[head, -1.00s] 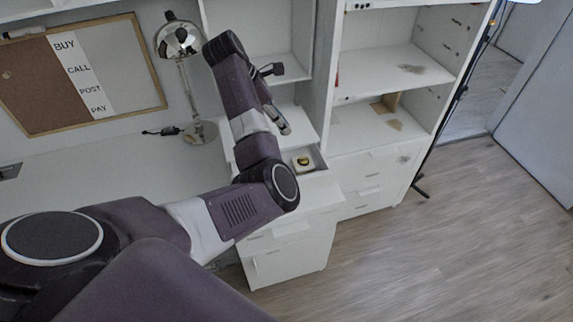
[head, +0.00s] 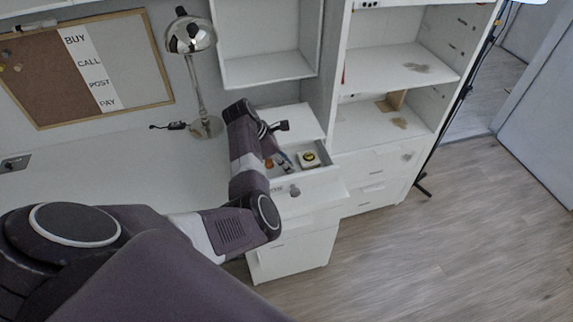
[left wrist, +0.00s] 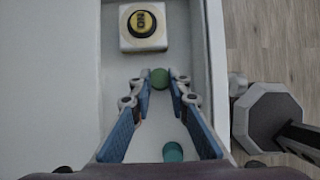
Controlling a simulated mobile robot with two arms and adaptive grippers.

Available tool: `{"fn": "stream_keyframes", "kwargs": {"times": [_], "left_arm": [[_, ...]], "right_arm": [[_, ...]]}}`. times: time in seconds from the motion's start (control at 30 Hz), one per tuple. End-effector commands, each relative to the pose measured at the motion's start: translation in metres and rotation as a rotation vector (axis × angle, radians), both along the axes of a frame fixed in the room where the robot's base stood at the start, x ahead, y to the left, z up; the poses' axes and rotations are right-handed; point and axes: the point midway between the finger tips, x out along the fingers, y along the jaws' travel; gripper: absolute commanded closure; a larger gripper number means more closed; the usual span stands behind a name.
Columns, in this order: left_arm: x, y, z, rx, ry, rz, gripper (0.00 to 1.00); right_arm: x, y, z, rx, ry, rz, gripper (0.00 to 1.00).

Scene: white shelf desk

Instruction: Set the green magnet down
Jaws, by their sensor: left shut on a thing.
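The green magnet (left wrist: 159,78) shows in the left wrist view as a small round green piece between my left fingertips. My left gripper (left wrist: 161,86) is shut on it, over the open drawer. A teal round piece (left wrist: 173,152) lies lower down, between the finger bases in the picture. In the head view my left gripper (head: 284,158) reaches down at the open drawer (head: 325,171); the magnet cannot be made out there. My right gripper is not in view.
A white box with a yellow and black button (left wrist: 143,42) sits in the drawer, beyond the fingertips. An orange piece (head: 268,163) shows by the gripper.

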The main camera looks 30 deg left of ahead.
Motion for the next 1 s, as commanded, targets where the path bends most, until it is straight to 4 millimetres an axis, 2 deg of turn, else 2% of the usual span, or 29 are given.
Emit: {"fn": "stream_keyframes", "kwargs": {"times": [0.03, 0.13, 0.43, 0.47, 0.6, 0.87, 1.0], "left_arm": [[0.000, 0.001, -0.005, 0.000, 0.000, 0.001, 0.98], [0.000, 0.000, -0.008, 0.001, -0.001, 0.000, 0.98], [0.000, 0.000, -0.011, 0.000, -0.001, 0.001, 0.98], [0.000, 0.000, -0.010, 0.001, -0.002, 0.001, 0.82], [0.000, 0.000, -0.010, 0.000, -0.001, 0.001, 0.66], [0.000, 0.000, -0.010, 0.000, -0.001, 0.000, 0.66], [-0.001, 0.002, -0.003, 0.001, -0.002, 0.001, 0.66]], "right_arm": [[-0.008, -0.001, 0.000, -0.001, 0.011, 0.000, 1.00], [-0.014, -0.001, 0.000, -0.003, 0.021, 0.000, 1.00], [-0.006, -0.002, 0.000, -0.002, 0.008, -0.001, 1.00], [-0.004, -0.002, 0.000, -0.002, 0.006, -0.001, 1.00], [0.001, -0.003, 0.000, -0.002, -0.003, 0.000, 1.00], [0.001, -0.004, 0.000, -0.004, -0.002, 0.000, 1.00], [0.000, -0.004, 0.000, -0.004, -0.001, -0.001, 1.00]]}}
